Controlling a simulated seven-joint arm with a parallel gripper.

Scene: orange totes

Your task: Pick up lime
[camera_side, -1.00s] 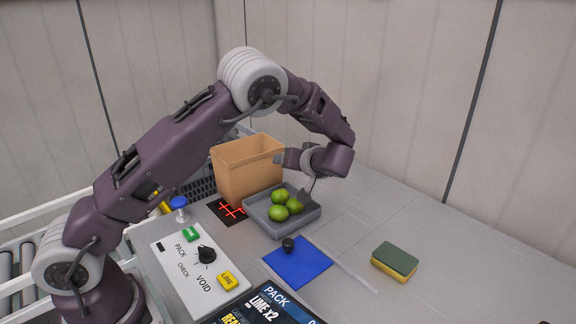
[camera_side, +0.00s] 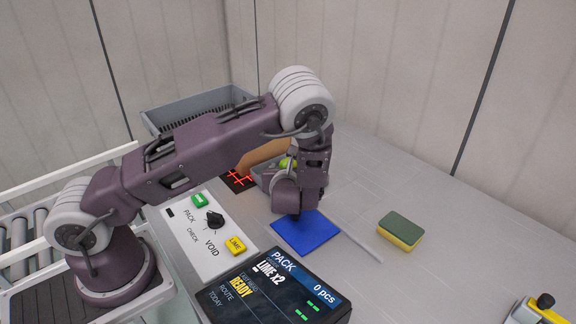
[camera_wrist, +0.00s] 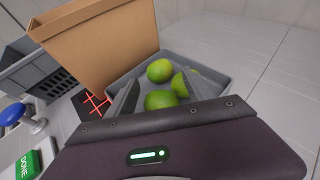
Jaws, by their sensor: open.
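Several green limes lie in a grey tray (camera_wrist: 215,80). In the wrist view one lime (camera_wrist: 160,70) is at the back, one (camera_wrist: 181,85) at the right, and one (camera_wrist: 160,100) nearest me. My gripper (camera_wrist: 158,92) is open over the tray, with the near lime showing between its two grey fingers. I cannot tell whether a finger touches a lime. In the side view my arm hides the fingers and most of the tray; one lime (camera_side: 286,162) shows beside it.
A cardboard box (camera_wrist: 105,45) stands close behind and left of the tray. A grey crate (camera_side: 200,108) is farther back. A blue mat (camera_side: 306,233), a green-yellow sponge (camera_side: 401,231), a button panel (camera_side: 205,250) and a display (camera_side: 275,290) lie around.

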